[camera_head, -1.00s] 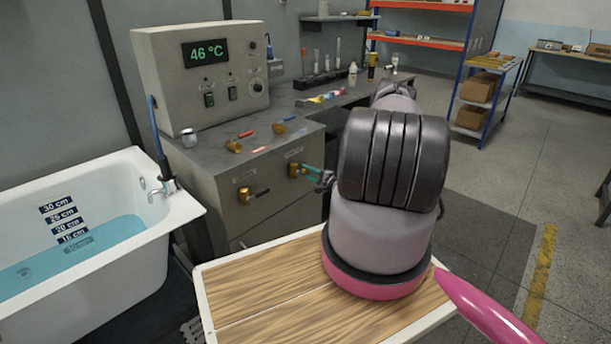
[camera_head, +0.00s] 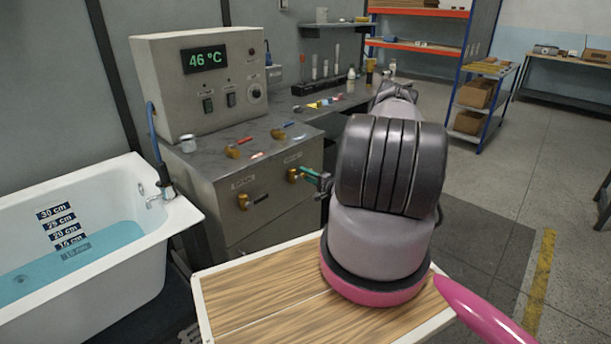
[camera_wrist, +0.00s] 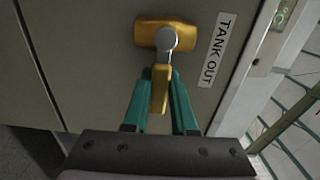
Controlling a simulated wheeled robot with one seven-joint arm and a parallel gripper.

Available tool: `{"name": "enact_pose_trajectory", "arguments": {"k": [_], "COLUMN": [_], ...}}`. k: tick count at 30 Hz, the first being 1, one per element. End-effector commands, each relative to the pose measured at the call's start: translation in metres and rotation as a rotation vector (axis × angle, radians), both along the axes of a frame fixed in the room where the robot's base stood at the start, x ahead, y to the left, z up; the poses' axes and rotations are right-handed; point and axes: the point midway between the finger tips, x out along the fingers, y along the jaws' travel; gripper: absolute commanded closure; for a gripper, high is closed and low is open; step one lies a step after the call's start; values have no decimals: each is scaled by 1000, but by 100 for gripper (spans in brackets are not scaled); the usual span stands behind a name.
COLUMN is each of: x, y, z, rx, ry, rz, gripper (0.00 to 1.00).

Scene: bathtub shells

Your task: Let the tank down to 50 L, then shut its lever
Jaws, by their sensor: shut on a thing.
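The tank is a white bathtub (camera_head: 130,262) at the left, holding blue water (camera_head: 75,262). Its inner wall carries depth labels in cm, and the water surface lies near the lowest ones. No litre reading shows. The brass lever (camera_wrist: 160,88) under the "TANK OUT" label (camera_wrist: 217,50) is on the cabinet front. My gripper (camera_wrist: 160,80) has its teal fingers shut on this lever's handle. The gripper also shows small at the cabinet in the head view (camera_head: 308,174), partly hidden by my arm.
A second brass valve (camera_head: 245,200) is on the cabinet front to the left. The control box (camera_head: 205,80) reads 46 °C. Open floor is at the right.

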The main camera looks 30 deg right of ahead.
Motion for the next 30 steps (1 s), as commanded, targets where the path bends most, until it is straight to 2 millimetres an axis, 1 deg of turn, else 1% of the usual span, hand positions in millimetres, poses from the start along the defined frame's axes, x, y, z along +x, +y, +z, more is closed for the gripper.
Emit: {"name": "enact_pose_trajectory", "arguments": {"k": [2,3,4,5,14,17,20,27,30], "x": [-1,-1,-1,-1,-1,-6,-19,-66,-82], "y": [-1,-1,-1,-1,-1,-3,-8,-26,-31], "z": [-1,-1,-1,-1,0,0,0,-1,0], "rx": [-3,-3,-2,-2,0,1,0,1,1], "ry": [1,1,2,2,0,1,2,3,3], "rz": [-1,-1,-1,-1,0,-1,-3,-4,-4], "gripper": [100,64,52,45,45,45,45,45,45]}}
